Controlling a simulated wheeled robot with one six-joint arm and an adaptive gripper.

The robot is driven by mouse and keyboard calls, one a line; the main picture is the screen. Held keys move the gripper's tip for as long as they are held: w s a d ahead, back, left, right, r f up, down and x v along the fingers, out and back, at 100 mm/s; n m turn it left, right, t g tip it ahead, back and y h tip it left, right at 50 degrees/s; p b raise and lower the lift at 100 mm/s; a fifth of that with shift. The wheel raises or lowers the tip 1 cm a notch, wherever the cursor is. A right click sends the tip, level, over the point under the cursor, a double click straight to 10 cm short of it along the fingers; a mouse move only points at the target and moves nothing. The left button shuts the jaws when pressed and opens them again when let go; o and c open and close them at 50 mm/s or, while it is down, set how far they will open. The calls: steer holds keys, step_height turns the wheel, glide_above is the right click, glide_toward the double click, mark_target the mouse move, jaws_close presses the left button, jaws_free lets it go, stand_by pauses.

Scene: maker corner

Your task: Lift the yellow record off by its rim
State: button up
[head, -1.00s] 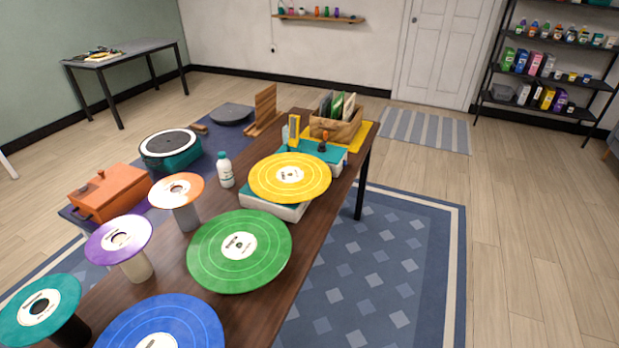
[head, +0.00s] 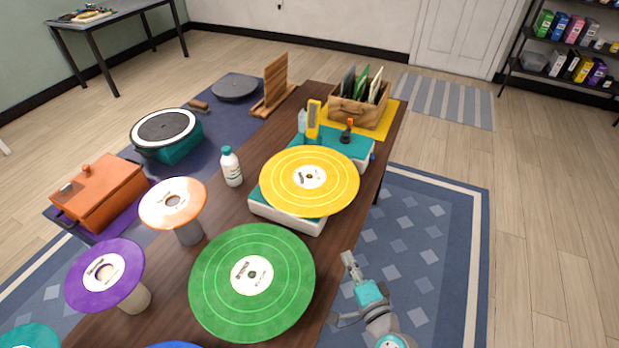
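The yellow record (head: 338,186) lies flat on top of a low white player (head: 270,207) on the brown table. It overhangs that base, and its rim looks free all round. My gripper (head: 349,260) is at the lower right, beside the table's right edge and in front of the yellow record, well apart from it. It looks empty, but its fingers are too small to show whether they are open or shut.
A green record (head: 285,266) lies nearer on the table. A white bottle (head: 232,168) stands left of the yellow record. Behind it are a teal-topped unit (head: 352,150), a yellow upright object (head: 314,119) and a record crate (head: 344,110). Orange (head: 190,210) and purple (head: 125,262) discs stand on posts.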

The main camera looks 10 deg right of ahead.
steer(key=m+y, duration=0.1)
glide_toward(324, 203)
steer(key=shift+t, duration=0.4)
steer(key=shift+w+a+f, duration=0.2)
steer(key=shift+w+a, duration=0.15)
steer(key=shift+w, duration=1.25)
steer(key=shift+w+a+f, duration=0.2)
steer(key=shift+w+a, duration=0.15)
steer(key=shift+w, duration=1.25)
steer(key=shift+w+a+f, duration=0.15)
steer(key=shift+w+a, duration=0.2)
steer(key=shift+w, duration=1.25)
steer(key=shift+c, duration=0.2)
jaws_close()
steer(key=shift+r, duration=0.1)
